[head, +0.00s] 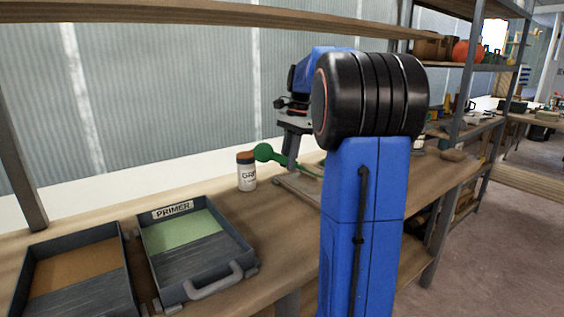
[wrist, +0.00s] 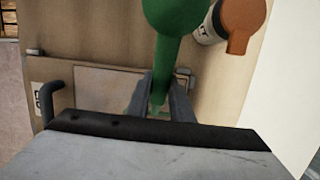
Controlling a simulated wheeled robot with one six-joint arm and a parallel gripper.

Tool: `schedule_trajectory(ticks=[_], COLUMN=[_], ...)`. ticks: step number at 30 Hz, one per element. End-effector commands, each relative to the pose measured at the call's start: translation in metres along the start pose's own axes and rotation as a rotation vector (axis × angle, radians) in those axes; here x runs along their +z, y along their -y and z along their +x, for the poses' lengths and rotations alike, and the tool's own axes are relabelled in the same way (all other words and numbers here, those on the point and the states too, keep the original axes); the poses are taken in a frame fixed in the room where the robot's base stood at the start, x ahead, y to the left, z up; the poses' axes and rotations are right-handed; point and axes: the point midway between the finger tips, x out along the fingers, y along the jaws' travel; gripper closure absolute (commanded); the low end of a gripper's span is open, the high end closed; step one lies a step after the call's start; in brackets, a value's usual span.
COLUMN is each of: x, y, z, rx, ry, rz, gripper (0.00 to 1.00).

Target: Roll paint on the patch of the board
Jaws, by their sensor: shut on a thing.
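My gripper (head: 293,160) is shut on the green handle of the paint roller (head: 264,152), over the bench right of the bottle. In the wrist view my gripper (wrist: 162,98) has the green roller handle (wrist: 176,28) between its two fingers. The roller's working end is mostly hidden behind my fingers and palm. A flat tan board (head: 292,185) lies on the bench below my gripper, partly hidden by my arm. It also shows in the wrist view (wrist: 98,88), under and left of the fingers. I cannot tell whether the roller touches it.
A white bottle with an orange-brown cap (head: 246,178) stands close to the handle's round end. The PRIMER tray (head: 243,245), holding light green paint, lies front left. Another dark tray (head: 126,278) with a brown inside lies left of it. Shelves (head: 470,80) stand at the right.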

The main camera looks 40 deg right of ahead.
Motion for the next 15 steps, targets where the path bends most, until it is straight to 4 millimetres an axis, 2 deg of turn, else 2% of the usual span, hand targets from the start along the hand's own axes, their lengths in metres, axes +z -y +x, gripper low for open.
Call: schedule_trajectory(ticks=[3, 15], x=[-0.009, -0.0137], y=[-0.0001, 0.0001], z=[-0.0014, -0.002], rx=[0.0, 0.0], ry=[0.0, 0.0], rz=[0.002, 0.001], gripper=[1.0, 1.0])
